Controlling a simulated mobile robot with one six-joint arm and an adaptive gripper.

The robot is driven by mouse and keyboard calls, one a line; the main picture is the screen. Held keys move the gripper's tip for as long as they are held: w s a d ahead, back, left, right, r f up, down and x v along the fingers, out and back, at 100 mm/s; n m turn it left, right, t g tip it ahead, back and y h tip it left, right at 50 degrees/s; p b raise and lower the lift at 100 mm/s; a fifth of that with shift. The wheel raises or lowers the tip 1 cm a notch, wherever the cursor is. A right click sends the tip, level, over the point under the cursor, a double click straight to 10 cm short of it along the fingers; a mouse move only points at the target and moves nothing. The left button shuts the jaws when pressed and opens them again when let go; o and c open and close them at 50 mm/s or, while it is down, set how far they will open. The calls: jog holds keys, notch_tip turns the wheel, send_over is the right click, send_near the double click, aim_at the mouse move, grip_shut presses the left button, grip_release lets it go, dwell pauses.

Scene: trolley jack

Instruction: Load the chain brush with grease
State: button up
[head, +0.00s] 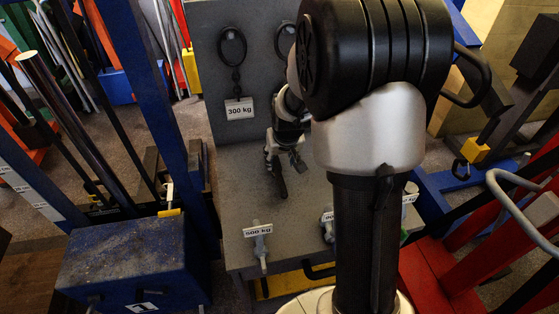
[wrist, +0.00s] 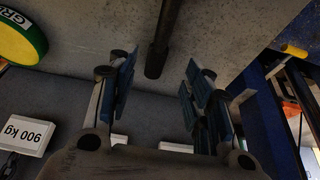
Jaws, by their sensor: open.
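A dark rod-like thing (wrist: 158,45), which may be the chain brush's handle, lies on the grey worktop in the wrist view. In the head view a dark elongated thing (head: 277,180) shows just below my gripper (head: 284,158). In the wrist view my gripper (wrist: 160,82) is open. Its blue-padded fingers stand either side of the rod's line, with nothing held between them. The brush's bristles are not visible.
The grey bench (head: 222,200) has an upright back panel (head: 208,70) with a chain and a 300 kg tag (head: 240,108). Another tagged fitting (head: 259,240) stands at its front edge. A blue post and block (head: 140,255) border the left. Red frames (head: 440,280) stand right.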

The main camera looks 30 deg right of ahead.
jog(key=s+a+r+n, duration=0.2)
jog(key=s+a+r, duration=1)
jog(key=s+r, duration=0.4)
jog(key=s+a+r+n+y, duration=0.1)
jog(key=s+a, duration=0.2)
jog(key=s, duration=0.8)
jog(key=shift+w, duration=0.1)
